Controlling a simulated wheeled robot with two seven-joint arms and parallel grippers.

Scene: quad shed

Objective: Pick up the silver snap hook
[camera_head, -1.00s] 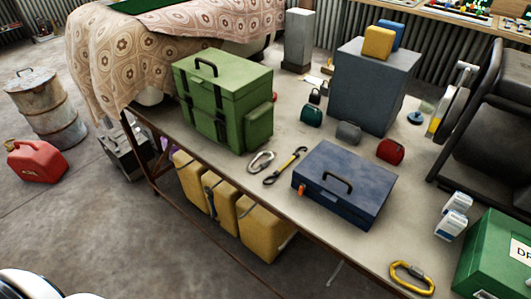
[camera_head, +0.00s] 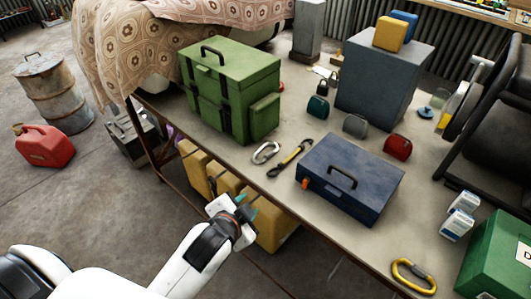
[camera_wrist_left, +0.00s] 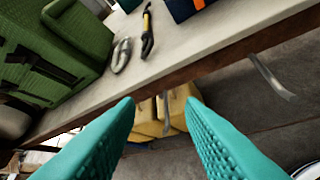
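The silver snap hook (camera_head: 265,153) lies flat on the table between the green case and a yellow-black strap hook. It also shows in the left wrist view (camera_wrist_left: 121,56), near the table's front edge. My left gripper (camera_head: 246,208) is in front of and below the table edge, apart from the snap hook. Its two teal fingers (camera_wrist_left: 163,103) are spread with nothing between them. My right gripper does not show in either view.
The green case (camera_head: 232,90) stands left of the hook. The yellow-black hook (camera_head: 290,158) and blue toolbox (camera_head: 350,178) lie to its right. Yellow cases (camera_head: 275,230) stand under the table (camera_head: 250,172). A yellow carabiner (camera_head: 413,277) lies at the front right.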

